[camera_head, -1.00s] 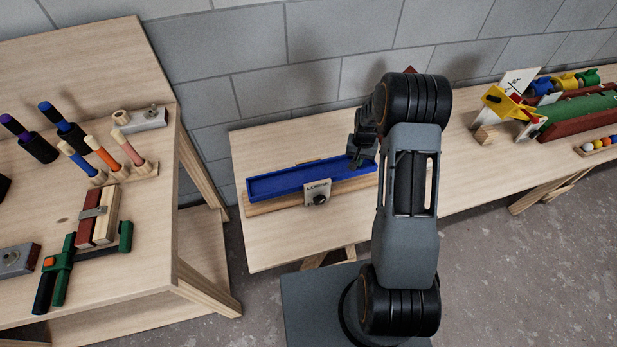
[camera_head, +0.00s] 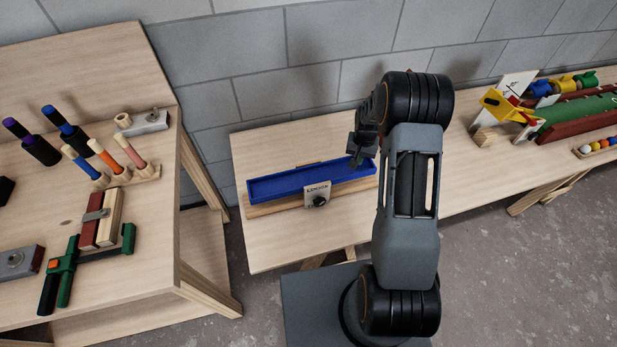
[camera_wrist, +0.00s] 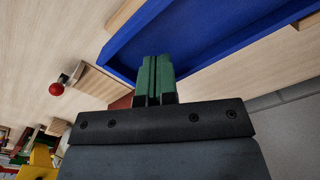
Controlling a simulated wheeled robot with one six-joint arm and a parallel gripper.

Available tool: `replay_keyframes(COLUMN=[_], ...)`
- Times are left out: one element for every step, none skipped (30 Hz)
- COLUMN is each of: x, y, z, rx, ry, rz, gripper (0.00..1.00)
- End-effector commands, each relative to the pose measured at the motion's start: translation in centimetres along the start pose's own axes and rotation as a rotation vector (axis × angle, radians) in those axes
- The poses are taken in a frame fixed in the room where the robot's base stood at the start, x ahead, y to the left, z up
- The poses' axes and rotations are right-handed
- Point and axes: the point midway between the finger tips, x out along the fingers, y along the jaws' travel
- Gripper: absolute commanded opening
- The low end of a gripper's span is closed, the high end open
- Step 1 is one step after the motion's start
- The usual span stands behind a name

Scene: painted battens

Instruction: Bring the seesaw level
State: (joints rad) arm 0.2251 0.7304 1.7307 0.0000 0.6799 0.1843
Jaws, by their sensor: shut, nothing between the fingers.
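The seesaw is a long blue trough (camera_head: 270,188) over a wooden base (camera_head: 268,208). A pale plate (camera_head: 318,190) with lettering and a black knob (camera_head: 319,201) stand at its middle front. The trough runs nearly parallel to the base; I cannot tell exactly how far it tilts. My gripper (camera_head: 357,160) is over the trough's right end, partly hidden by my arm. In the wrist view its green fingertips (camera_wrist: 155,62) are shut together with nothing between them, close to the blue trough (camera_wrist: 185,35). Whether they touch it is unclear.
A left bench holds pegs (camera_head: 97,150), a green clamp (camera_head: 62,265) and wooden blocks (camera_head: 102,218). To the right stand a yellow piece (camera_head: 497,103), a green board (camera_head: 580,115) and coloured balls (camera_head: 595,148). A block wall (camera_head: 330,40) is behind. The table before the seesaw is clear.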

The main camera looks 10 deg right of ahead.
Motion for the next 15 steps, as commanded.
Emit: replay_keyframes(x=[-0.6,-0.7,-1.0,-1.2,-1.4,-1.6,-1.8,-2.0,-2.3,-2.5,-2.6,-2.9,-3.1,-3.3,-3.5], y=[0.0,0.0,0.0,0.0,0.0,0.0,0.0,0.0,0.0,0.0,0.0,0.0,0.0,0.0,0.0], z=[0.0,0.0,0.0,0.0,0.0,0.0,0.0,0.0,0.0,0.0,0.0,0.0,0.0,0.0,0.0], rx=[0.000,0.000,0.000,0.000,0.000,0.000,0.000,0.000,0.000,0.000,0.000,0.000,0.000,0.000,0.000], ry=[0.000,0.000,0.000,0.000,0.000,0.000,0.000,0.000,0.000,0.000,0.000,0.000,0.000,0.000,0.000], rz=[0.000,0.000,0.000,0.000,0.000,0.000,0.000,0.000,0.000,0.000,0.000,0.000,0.000,0.000,0.000], gripper=[0.00,0.00,0.00,0.00,0.00,0.00,0.00,0.00,0.00,0.00,0.00,0.00,0.00,0.00,0.00])
